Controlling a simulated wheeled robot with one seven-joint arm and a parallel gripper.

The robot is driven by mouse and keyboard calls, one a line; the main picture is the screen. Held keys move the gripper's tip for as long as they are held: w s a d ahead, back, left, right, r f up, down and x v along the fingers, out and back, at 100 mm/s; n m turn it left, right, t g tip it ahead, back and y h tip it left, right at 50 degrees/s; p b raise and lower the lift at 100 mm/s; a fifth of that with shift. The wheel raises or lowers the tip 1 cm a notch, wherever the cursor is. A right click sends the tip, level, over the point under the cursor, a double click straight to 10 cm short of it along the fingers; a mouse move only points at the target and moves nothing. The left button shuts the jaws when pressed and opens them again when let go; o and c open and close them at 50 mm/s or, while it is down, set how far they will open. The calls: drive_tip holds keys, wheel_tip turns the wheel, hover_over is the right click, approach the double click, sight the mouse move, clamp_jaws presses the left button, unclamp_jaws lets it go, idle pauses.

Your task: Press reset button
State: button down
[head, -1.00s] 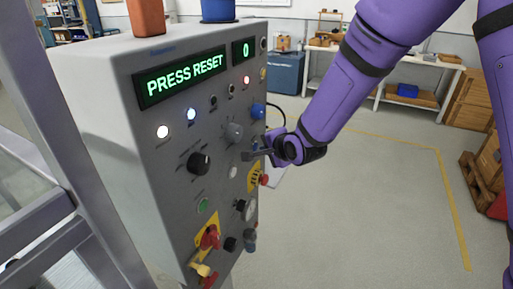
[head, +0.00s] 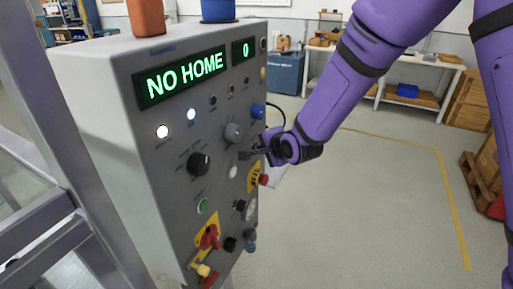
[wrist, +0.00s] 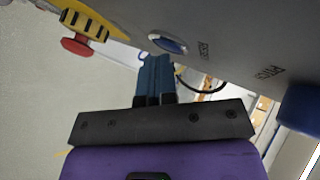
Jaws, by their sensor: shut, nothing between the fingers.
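The grey control panel (head: 150,130) stands at the left of the head view. Its display (head: 183,78) reads NO HOME in green. In the wrist view my shut fingers (wrist: 153,62) end just below the pale button. I cannot tell whether they touch the panel.
A red-headed button on a yellow plate (head: 257,178) projects right of the white button. A blue knob (head: 258,111) and a grey knob (head: 233,132) sit above my gripper. A grey metal frame (head: 70,190) stands at left.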

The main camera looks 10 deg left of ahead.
drive_tip(key=shift+s+d, duration=0.3)
drive_tip(key=shift+d, duration=0.45)
drive_tip(key=shift+s+d, duration=0.3)
drive_tip(key=shift+d, duration=0.5)
drive_tip(key=shift+s+d, duration=0.25)
drive_tip(key=shift+d, duration=0.5)
drive_tip(key=shift+s+d, duration=0.3)
drive_tip(key=shift+d, duration=0.5)
